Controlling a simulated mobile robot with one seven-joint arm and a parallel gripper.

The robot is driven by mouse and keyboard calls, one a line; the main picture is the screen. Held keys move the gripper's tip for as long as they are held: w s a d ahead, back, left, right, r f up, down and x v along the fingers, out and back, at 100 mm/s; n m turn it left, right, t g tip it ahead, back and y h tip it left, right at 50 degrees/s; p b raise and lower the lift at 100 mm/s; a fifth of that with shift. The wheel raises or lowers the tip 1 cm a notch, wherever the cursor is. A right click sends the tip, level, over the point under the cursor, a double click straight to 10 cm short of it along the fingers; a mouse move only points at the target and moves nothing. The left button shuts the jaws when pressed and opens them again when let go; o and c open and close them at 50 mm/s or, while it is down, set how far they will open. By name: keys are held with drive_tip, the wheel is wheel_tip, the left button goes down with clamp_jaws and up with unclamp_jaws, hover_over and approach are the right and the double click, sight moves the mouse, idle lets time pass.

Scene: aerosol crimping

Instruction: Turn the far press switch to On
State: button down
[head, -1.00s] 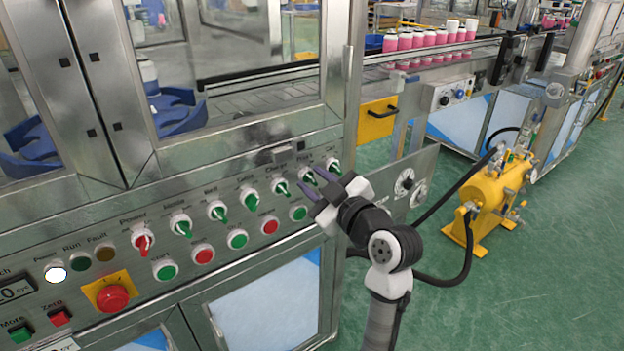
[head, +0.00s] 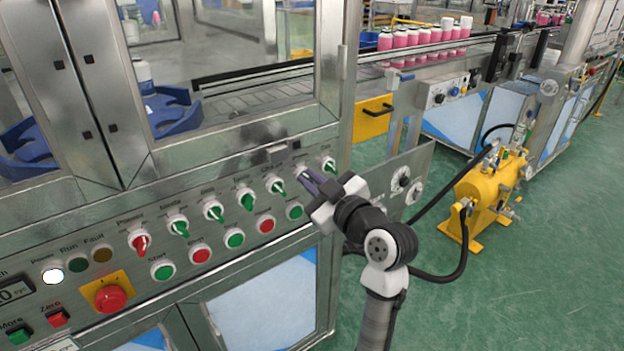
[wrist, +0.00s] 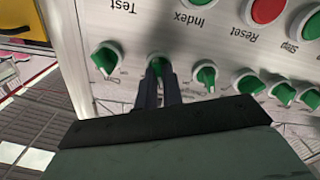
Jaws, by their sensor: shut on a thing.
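A row of green switches runs along the machine's steel control panel (head: 120,205). My gripper (head: 306,181) is at the second switch from the row's far right end. In the wrist view my gripper (wrist: 158,72) has its two dark fingers shut on that green switch knob (wrist: 158,59). The fingers hide most of the knob, so its pointer angle cannot be told. The printed label above it is too blurred to read surely. The end switch (head: 329,166) stands free beside it, and it also shows in the wrist view (wrist: 105,58).
Another green switch (head: 277,186) is close on the other side of my fingers. Push buttons, such as a red one (head: 266,224), sit below the row. A side plate with dials (head: 401,180) and a yellow tank (head: 490,190) stand to the right.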

drive_tip(key=shift+w+d+r+m+p, duration=0.1)
drive_tip(key=shift+m+p, duration=1.65)
drive_tip(key=shift+m, duration=0.9)
drive_tip(key=shift+w+d+m+p, duration=0.1)
drive_tip(key=shift+m+p, duration=1.6)
drive_tip(key=shift+m, duration=0.95)
drive_tip(key=c, duration=1.5)
unclamp_jaws()
drive_tip(key=shift+c, duration=0.2)
drive_tip(key=b+v, duration=0.2)
drive_tip(key=v, duration=1.1)
drive_tip(key=shift+s+d, duration=0.2)
drive_tip(key=shift+s, duration=0.2)
